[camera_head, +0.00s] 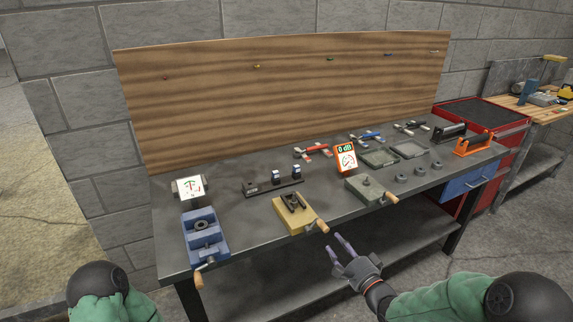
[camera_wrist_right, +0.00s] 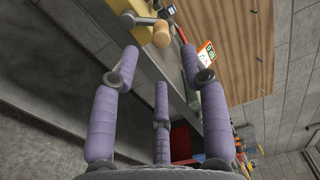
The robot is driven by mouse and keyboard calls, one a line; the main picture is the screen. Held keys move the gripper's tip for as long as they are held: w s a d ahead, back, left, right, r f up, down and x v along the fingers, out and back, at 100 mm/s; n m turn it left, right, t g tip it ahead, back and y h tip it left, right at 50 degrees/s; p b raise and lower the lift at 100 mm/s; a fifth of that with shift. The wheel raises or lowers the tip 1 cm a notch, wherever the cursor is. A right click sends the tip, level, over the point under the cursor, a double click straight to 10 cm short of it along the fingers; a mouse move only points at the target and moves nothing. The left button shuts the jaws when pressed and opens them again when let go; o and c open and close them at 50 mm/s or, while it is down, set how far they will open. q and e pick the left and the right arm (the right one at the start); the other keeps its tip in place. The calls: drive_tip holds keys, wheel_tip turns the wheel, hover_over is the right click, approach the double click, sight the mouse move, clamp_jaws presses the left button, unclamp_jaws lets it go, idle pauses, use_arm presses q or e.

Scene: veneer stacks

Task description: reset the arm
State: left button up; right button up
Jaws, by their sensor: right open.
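My right arm comes in from the lower right with a green sleeve. Its gripper (camera_head: 337,246) is in front of the workbench's front edge, with its purple fingers spread and nothing between them. In the right wrist view the gripper (camera_wrist_right: 160,68) shows its several purple fingers apart and empty. Beyond them are the bench edge and a wooden handle (camera_wrist_right: 161,33). Of my left arm only a green shoulder part shows at the lower left of the head view; its gripper is out of sight.
The dark workbench (camera_head: 230,228) bears a blue vise (camera_head: 204,240), a yellow block fixture (camera_head: 296,214) with a wooden handle, a grey fixture (camera_head: 366,189) and an orange meter (camera_head: 346,158) reading 0 dB. A red cabinet (camera_head: 490,113) stands at the right. Floor in front is clear.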

drive_tip(key=s+a+f+n+g+h, duration=0.1)
drive_tip(key=s+a+f+n+g, duration=0.15)
drive_tip(key=f, duration=0.55)
drive_tip(key=s+a+f+n+g, duration=0.1)
drive_tip(key=s+f+g, duration=0.25)
drive_tip(key=f, duration=0.35)
drive_tip(key=s+a+f+n+g+h, duration=0.15)
drive_tip(key=s+f, duration=0.25)
drive_tip(key=f, duration=0.4)
drive_tip(key=s+a+f+n+g, duration=0.3)
drive_tip(key=s+f+g, duration=0.1)
drive_tip(key=s, duration=0.5)
drive_tip(key=s+a+f+n+g, duration=0.3)
drive_tip(key=s+f+g, duration=0.2)
drive_tip(key=s, duration=0.5)
drive_tip(key=shift+a+f+n+p, duration=0.3)
drive_tip(key=shift+f+p, duration=0.05)
drive_tip(key=shift+p, duration=0.05)
